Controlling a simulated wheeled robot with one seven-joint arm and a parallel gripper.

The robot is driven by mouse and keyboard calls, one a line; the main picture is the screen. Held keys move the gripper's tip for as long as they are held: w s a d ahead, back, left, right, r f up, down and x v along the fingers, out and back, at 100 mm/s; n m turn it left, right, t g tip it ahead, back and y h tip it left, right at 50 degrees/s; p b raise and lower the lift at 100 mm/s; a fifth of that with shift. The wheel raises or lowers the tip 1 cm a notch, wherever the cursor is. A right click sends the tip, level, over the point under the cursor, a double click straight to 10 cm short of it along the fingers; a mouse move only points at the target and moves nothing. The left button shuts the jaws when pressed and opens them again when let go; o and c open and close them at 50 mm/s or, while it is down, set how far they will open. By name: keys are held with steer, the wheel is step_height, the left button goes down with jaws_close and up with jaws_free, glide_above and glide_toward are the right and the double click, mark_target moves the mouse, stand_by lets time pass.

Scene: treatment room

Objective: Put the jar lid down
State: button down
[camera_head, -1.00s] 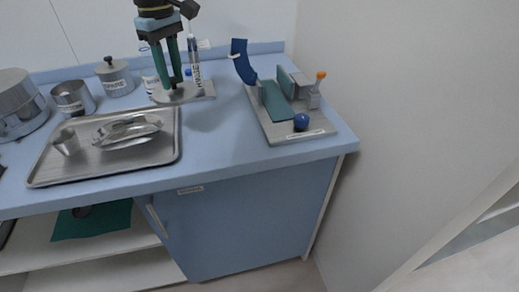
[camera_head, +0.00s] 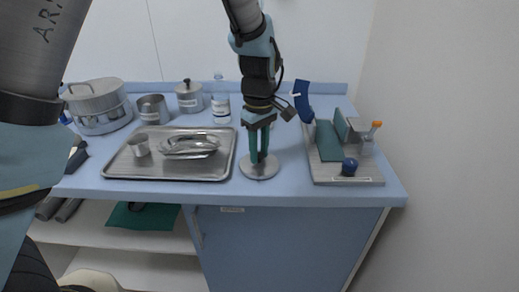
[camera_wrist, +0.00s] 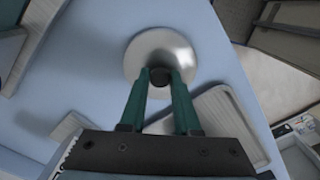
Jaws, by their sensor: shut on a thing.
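The jar lid (camera_head: 259,170) is a round flat grey metal disc with a dark knob. It is at the blue counter top, between the metal tray and the grey fixture board; whether it touches the counter I cannot tell. My gripper (camera_head: 258,160) points down with its green fingers shut on the lid's knob. The wrist view shows the lid (camera_wrist: 160,55) beyond the fingertips (camera_wrist: 159,80), with the knob between them. A lidless metal pot (camera_head: 152,108) stands at the back; another metal jar (camera_head: 189,98) has its lid on.
The metal tray (camera_head: 112,165), holding a small cup (camera_head: 139,146) and a crumpled-looking silver dish (camera_head: 190,145), lies left of the lid. The fixture board (camera_head: 345,174) with blue and green parts lies right. A large lidded pot (camera_head: 98,107) and a bottle (camera_head: 221,107) stand behind.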

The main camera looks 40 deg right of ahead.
steer(key=shift+f, duration=0.15)
steer(key=shift+f, duration=0.2)
steer(key=c, duration=0.6)
jaws_free()
